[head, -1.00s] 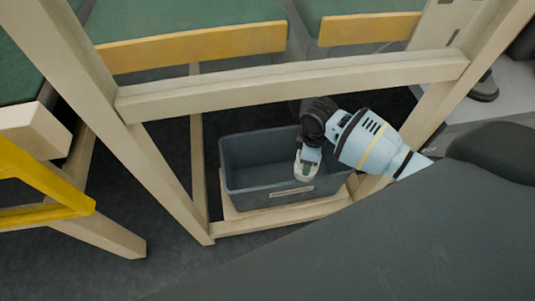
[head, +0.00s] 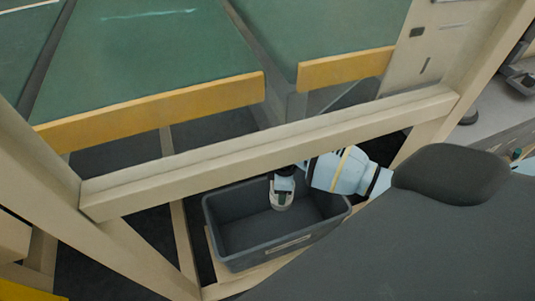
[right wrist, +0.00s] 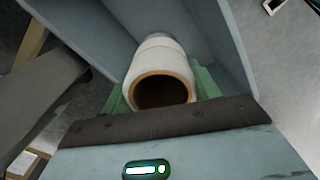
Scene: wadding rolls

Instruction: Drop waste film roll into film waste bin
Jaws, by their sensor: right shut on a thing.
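The waste film roll (right wrist: 158,72) is a whitish hollow tube with a brown core in the right wrist view, its open end facing the camera. My right gripper (right wrist: 160,92) is shut on it, with green fingers on both sides. The roll cannot be made out clearly there. The bin's grey walls (right wrist: 235,45) surround the roll in the right wrist view. My left gripper is not in view.
A beige wooden rail (head: 270,152) crosses above the bin's far side, between posts. Green-topped tables with yellow-brown edges (head: 150,107) stand behind. The bin rests on a low wooden frame (head: 270,283), and its left part looks empty.

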